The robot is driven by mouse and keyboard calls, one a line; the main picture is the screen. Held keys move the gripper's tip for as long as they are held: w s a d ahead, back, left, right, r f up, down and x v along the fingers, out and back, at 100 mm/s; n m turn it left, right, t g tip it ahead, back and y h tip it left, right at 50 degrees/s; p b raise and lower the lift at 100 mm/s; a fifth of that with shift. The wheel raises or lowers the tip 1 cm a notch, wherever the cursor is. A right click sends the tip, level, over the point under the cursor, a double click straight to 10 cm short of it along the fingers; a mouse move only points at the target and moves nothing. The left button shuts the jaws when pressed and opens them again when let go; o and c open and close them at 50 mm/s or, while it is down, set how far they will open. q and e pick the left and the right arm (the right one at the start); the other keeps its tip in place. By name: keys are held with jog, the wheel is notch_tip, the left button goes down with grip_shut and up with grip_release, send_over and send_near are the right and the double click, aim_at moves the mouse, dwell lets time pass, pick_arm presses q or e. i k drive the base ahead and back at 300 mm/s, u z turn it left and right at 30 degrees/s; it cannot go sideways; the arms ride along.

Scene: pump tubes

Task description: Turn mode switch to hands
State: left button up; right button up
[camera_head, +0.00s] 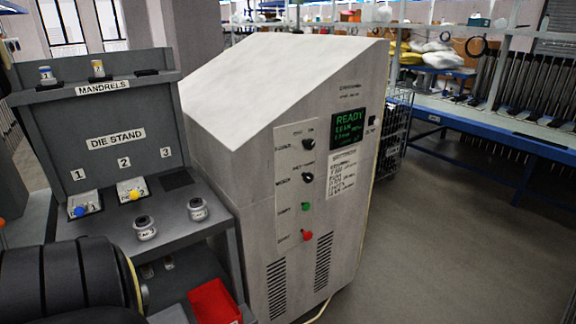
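A pale grey machine cabinet (218,140) with a sloped top stands in the middle. Its front has a light control panel (288,160). The panel carries an upper black knob (309,143) and a lower black knob (308,178). The small labels beside them are too blurred to read, so I cannot tell which knob is the mode switch or where it points. A green button (306,207) and a red button (306,236) sit below. A dark display (346,126) to the right shows green text starting with READY. Neither of my grippers is in view.
A grey die stand (45,140) with a mandrel shelf adjoins the cabinet's left side. Metal dies (146,230) and a red bin (214,301) are on it. A large black rounded body fills the lower left corner. Open floor (425,240) lies right of the cabinet, before a blue bench (475,150).

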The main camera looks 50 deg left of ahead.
aim_at(308, 178)
jog(key=u, duration=1.2)
jog(key=i, duration=1.15)
jog(key=u, duration=1)
